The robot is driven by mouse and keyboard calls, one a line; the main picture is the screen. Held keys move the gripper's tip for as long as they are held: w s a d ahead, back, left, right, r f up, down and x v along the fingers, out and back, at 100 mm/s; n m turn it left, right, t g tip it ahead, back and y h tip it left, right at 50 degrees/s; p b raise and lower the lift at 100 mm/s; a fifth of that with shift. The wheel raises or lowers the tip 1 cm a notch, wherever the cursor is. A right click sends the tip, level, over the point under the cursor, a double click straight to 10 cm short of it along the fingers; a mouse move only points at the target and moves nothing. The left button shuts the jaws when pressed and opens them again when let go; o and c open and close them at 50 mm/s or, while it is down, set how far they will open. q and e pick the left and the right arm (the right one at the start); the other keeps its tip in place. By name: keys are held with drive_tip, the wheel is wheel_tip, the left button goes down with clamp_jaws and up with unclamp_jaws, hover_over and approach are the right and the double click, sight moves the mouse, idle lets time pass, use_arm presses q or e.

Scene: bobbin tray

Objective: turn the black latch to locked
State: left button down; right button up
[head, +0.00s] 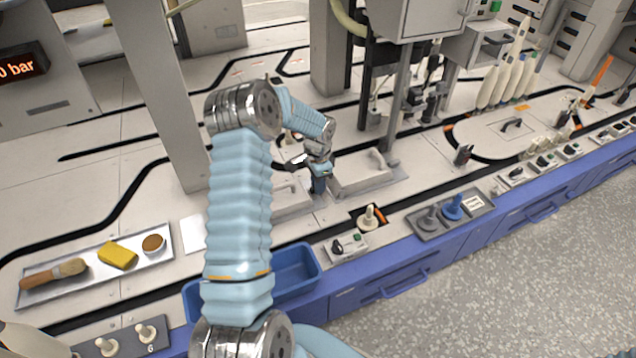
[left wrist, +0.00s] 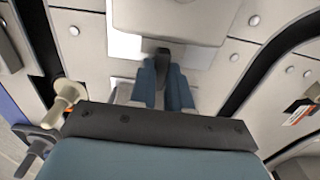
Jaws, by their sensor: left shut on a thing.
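My left gripper (head: 318,188) reaches down between two pale raised lids near the middle of the head view. In the left wrist view its two blue fingers (left wrist: 166,84) are closed around the black latch (left wrist: 163,53), a small dark piece beside a pale lid. In the head view the gripper hides this latch, and I cannot tell its exact angle. My right gripper is not in view.
Pale lids with handles (head: 368,172) lie right beside the gripper. A cream bobbin (head: 369,217) stands in a recess nearby. A blue bin (head: 292,270) sits at the front edge. A tray (head: 88,262) holds a brush, a yellow sponge and a small cup.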

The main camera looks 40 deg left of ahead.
use_arm(q)
drive_tip(key=c, duration=1.1)
unclamp_jaws()
drive_tip(key=shift+r, duration=0.1)
wheel_tip(320, 180, up, 14)
drive_tip(key=shift+f+p, duration=0.15)
drive_tip(key=shift+p, duration=0.65)
